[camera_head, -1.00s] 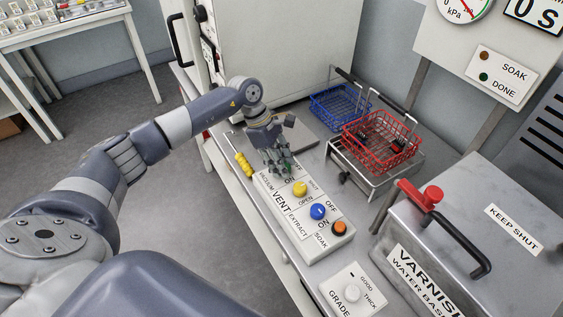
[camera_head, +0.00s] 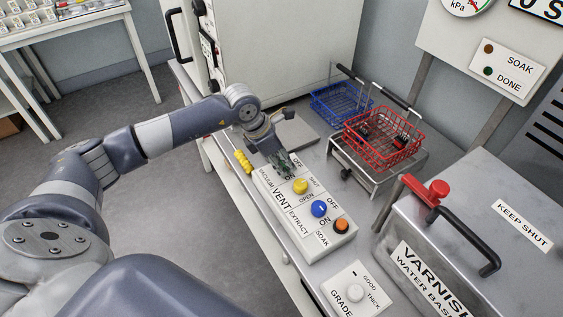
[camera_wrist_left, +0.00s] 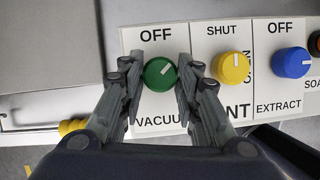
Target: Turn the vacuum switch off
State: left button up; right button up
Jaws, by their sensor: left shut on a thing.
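The green vacuum switch (camera_wrist_left: 160,74) is a round knob on the white control panel, under an OFF label and above a VACUUM label. Its white pointer mark is tilted to the upper right, to the right of the OFF label. My left gripper (camera_wrist_left: 158,82) has one finger on each side of the knob and is shut on it. In the head view, my left gripper (camera_head: 288,170) is at the far end of the panel (camera_head: 282,212), and its fingers mostly hide the knob. My right gripper is in neither view.
Beside the switch are a yellow vent knob (camera_head: 300,186), a blue extract knob (camera_head: 319,208) and an orange soak button (camera_head: 341,226). A yellow ribbed piece (camera_head: 243,161) sits at the panel's left. Blue (camera_head: 340,101) and red (camera_head: 383,139) baskets stand to the right.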

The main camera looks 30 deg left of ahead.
pick_arm(q)
jog(key=n+y+b, duration=0.1)
jog(key=n, duration=0.2)
jog(key=shift+d+f+t+b, duration=0.1)
jog(key=shift+f+t+b, duration=0.05)
jog(key=shift+t+b, duration=0.15)
jog(key=n+y+b, duration=0.1)
jog(key=n+b, duration=0.1)
jog(key=n, duration=0.1)
jog(key=shift+d, duration=0.15)
jog(key=shift+s+n+y+b, duration=0.1)
jog(key=shift+n+y+b, duration=0.9)
jog(key=shift+n, duration=0.8)
jog(key=shift+r, duration=0.2)
jog(key=o, duration=1.1)
jog(key=shift+c, duration=0.2)
